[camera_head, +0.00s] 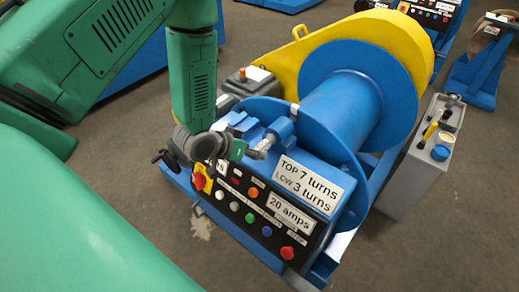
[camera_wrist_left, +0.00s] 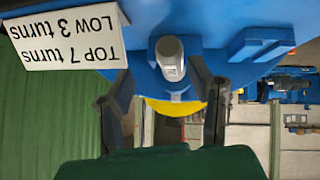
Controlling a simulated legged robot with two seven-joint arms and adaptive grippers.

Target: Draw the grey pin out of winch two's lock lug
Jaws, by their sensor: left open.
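The grey pin (camera_head: 268,142) sticks out of the blue lock lug (camera_head: 283,127) on the blue winch, beside the white "TOP 7 turns / LOW 3 turns" sign. In the left wrist view the pin's grey round end (camera_wrist_left: 171,60) faces the camera, with a small label on it. My left gripper (camera_head: 256,152) is right at the pin's outer end. In the left wrist view its two dark fingers (camera_wrist_left: 165,88) are open, one on each side of the pin, with gaps showing. The pin's inner part is hidden in the lug. My right gripper is not in view.
Below the gripper is a black control panel (camera_head: 237,212) with coloured buttons. The large blue drum (camera_head: 345,105) and yellow chain guard (camera_head: 285,62) stand behind. A grey box (camera_head: 425,160) stands at right. A blue bracket (camera_wrist_left: 262,42) sits close beside the pin.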

